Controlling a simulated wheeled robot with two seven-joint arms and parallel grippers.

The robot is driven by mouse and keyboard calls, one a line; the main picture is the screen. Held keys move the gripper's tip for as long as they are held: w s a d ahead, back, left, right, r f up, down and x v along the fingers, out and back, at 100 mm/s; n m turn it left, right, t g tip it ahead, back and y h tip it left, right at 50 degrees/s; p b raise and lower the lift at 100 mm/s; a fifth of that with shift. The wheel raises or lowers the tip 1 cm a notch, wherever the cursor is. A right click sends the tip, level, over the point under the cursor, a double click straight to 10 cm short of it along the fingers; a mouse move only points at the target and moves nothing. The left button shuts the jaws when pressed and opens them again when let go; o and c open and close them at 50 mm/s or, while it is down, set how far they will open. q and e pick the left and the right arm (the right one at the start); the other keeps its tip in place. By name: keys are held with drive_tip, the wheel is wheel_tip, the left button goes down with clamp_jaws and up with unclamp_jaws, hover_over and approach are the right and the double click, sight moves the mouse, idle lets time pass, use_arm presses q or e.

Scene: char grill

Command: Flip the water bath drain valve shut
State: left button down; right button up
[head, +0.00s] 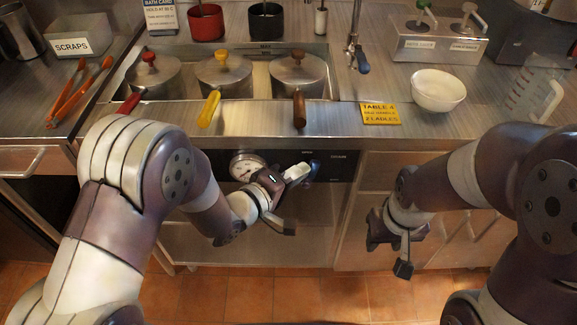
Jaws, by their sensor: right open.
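The drain valve's blue handle (312,171) shows on the dark front panel below the water bath, under the "DRAIN" label (338,156). My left gripper (291,200) is in front of this panel with its two fingers spread apart and nothing between them. Its upper, pale fingertip is right beside the blue handle and partly covers it; I cannot tell whether they touch. The rest of the valve is hidden. My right gripper (389,250) is open and empty, lower and to the right, in front of the cabinet doors. The water bath (347,89) is above the panel.
A round gauge (247,165) is on the panel, left of the valve. Three lidded pots with red, yellow and brown handles (299,108) sit in the bath, their handles overhanging its front. A white bowl (438,90) and yellow card (380,113) are on the counter at right.

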use_arm(q)
drive_tip(key=d+m+y+p, duration=0.1)
drive_tip(key=p, duration=0.1)
drive_tip(key=d+r+m+g+y+p, duration=0.1)
drive_tip(key=p, duration=0.1)
drive_tip(key=shift+d, duration=0.3)
drive_tip(key=d+f+m+g+y+p, duration=0.1)
drive_tip(key=d+f+m+y+p, duration=0.3)
drive_tip(key=p, duration=0.5)
drive_tip(key=shift+d+f+y, duration=0.2)
drive_tip(key=shift+d+y, duration=0.9)
drive_tip(key=shift+y, duration=0.4)
